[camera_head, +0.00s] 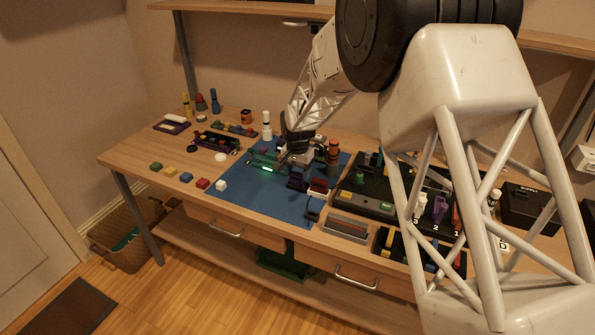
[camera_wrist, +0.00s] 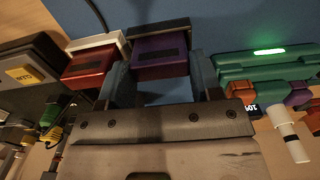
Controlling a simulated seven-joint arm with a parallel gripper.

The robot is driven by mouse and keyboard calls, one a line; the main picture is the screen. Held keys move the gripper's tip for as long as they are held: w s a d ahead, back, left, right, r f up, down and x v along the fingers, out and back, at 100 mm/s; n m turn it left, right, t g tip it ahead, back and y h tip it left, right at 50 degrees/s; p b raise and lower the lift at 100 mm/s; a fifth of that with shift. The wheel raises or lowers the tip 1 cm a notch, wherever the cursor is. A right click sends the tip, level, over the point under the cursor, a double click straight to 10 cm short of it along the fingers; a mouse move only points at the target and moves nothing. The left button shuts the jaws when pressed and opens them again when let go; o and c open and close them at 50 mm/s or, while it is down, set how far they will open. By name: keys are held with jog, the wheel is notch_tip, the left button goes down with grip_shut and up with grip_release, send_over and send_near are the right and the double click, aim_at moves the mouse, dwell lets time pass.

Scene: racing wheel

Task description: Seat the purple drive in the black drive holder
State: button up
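The purple drive (camera_wrist: 160,56) is between the two fingers of my gripper (camera_wrist: 161,80) in the wrist view. The fingers lie close against its left and right sides, and it appears gripped. A black strip (camera_wrist: 158,29) lies along its far edge; it looks like the black drive holder, but I cannot tell whether the drive is seated in it. In the head view my gripper (camera_head: 298,152) is over the blue mat, with a dark purple block (camera_head: 297,180) just below it. The contact of drive and holder is hidden there.
A red drive (camera_wrist: 88,67) with a white strip stands close on the left in the wrist view. A green device (camera_wrist: 265,68) with a lit bar is on the right. A black tray (camera_head: 365,195) is to the right.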

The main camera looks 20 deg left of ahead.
aim_at(298, 174)
jog(key=o, duration=0.6)
jog(key=shift+c, duration=0.2)
jog(key=shift+r, duration=0.1)
jog(key=shift+r, duration=3.85)
